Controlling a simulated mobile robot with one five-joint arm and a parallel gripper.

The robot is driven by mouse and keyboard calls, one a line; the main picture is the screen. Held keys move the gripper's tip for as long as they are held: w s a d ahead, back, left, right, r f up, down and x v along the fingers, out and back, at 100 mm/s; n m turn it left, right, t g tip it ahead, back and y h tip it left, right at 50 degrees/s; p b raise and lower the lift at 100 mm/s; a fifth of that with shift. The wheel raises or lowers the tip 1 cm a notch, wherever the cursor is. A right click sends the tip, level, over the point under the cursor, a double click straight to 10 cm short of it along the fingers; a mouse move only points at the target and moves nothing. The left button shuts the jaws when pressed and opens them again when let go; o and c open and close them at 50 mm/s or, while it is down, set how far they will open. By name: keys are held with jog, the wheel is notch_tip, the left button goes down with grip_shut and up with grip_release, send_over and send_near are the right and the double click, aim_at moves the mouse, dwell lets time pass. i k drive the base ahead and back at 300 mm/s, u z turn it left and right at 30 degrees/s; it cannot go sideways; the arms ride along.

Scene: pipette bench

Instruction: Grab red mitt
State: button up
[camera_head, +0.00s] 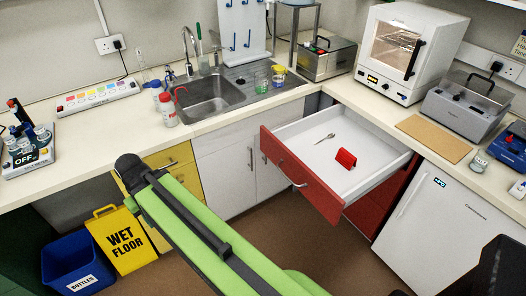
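A small red folded item (345,158), which looks like the red mitt, lies in the open drawer (284,166). The drawer has a red front and a white inside, and it is pulled out below the counter right of the sink. The red item is in the drawer's right part, apart from a small metal spoon-like tool (325,138). My green arm crosses the lower middle of the view, left of and in front of the drawer. I cannot make out my gripper's fingers in this view.
The drawer juts out beside the white fridge (434,235). A yellow wet-floor sign (122,243) and a blue bottle bin (78,268) stand on the floor at left. The counter holds a sink (209,97), a white oven (408,52) and a grey bath (465,105).

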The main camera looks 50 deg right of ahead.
aim_at(343, 157)
jog(key=z, duration=0.5)
jog(key=k, duration=0.65)
jog(key=z, duration=1.05)
